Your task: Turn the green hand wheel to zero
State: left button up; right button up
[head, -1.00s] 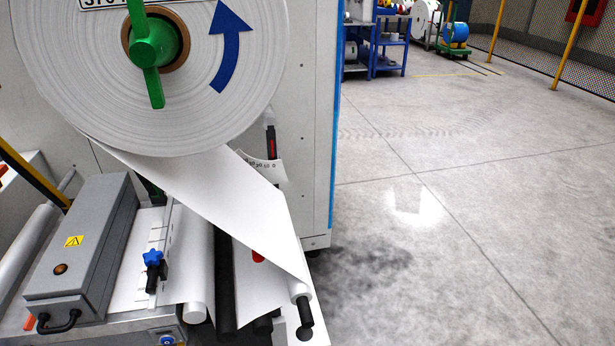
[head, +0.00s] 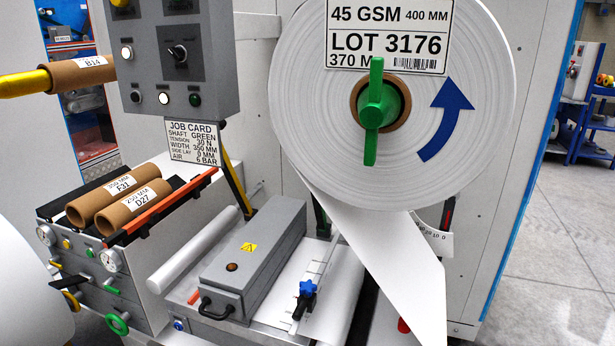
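A small green ring-shaped hand wheel (head: 117,323) shows at the lower left in the head view, low on the front of a grey cabinet (head: 150,290). Its scale or pointer, if any, is too small to read. A second green part, a hub with a long bar (head: 373,112), sits at the centre of the big white paper roll (head: 300,110); the bar stands nearly upright. Neither of my grippers is in view.
A grey control box (head: 215,85) with a job card (head: 193,142) hangs above the cabinet. Two cardboard cores (head: 115,198) lie on the cabinet top. A grey housing (head: 252,260) and a blue knob (head: 306,288) are below the roll. Open floor (head: 560,240) lies at right.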

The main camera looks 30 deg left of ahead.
aim_at(117, 324)
jog(key=u, duration=2.35)
